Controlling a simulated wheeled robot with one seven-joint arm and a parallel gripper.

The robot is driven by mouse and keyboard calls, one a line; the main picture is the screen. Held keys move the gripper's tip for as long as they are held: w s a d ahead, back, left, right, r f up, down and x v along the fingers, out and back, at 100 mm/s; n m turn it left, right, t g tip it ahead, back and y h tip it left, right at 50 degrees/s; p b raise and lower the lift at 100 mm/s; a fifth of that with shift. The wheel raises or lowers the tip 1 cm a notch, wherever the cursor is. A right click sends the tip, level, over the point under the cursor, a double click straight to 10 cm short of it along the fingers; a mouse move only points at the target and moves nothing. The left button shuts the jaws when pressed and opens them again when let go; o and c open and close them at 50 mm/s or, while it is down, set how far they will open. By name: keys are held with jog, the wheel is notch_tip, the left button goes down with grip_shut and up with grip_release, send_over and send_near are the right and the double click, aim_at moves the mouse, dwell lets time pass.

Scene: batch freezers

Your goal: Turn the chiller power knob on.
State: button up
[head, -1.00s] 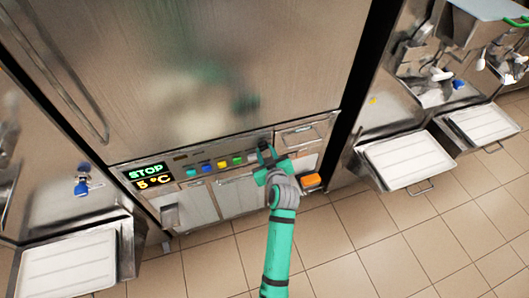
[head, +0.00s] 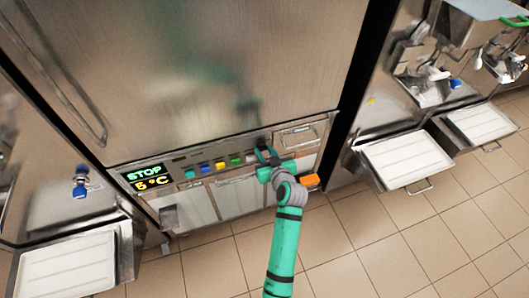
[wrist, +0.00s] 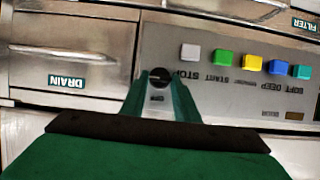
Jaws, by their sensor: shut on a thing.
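The chiller's control panel (head: 205,170) runs along the front below the big steel door, with a lit display (head: 149,175) reading STOP and a temperature. The dark round power knob (wrist: 158,76) sits at one end of the button row, beside the white button in the wrist view. My green gripper (head: 267,157) is at the panel's right end, its fingers (wrist: 161,88) shut on the knob's two sides. The fingers hide the knob in the head view. Its lettering is upside down and too blurred to read surely.
Colored buttons (wrist: 252,64) lie right of the knob in the wrist view. A drawer labelled DRAIN (wrist: 68,67) is to its left. An orange block (head: 310,180) sticks out just right of my gripper. Neighboring machines with white trays (head: 404,158) stand either side; the tiled floor is clear.

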jog(key=o, duration=0.9)
jog(key=shift+a+f, duration=0.1)
jog(key=shift+a, duration=0.1)
jog(key=shift+o, duration=0.7)
jog(key=shift+d, duration=0.1)
jog(key=v, duration=1.1)
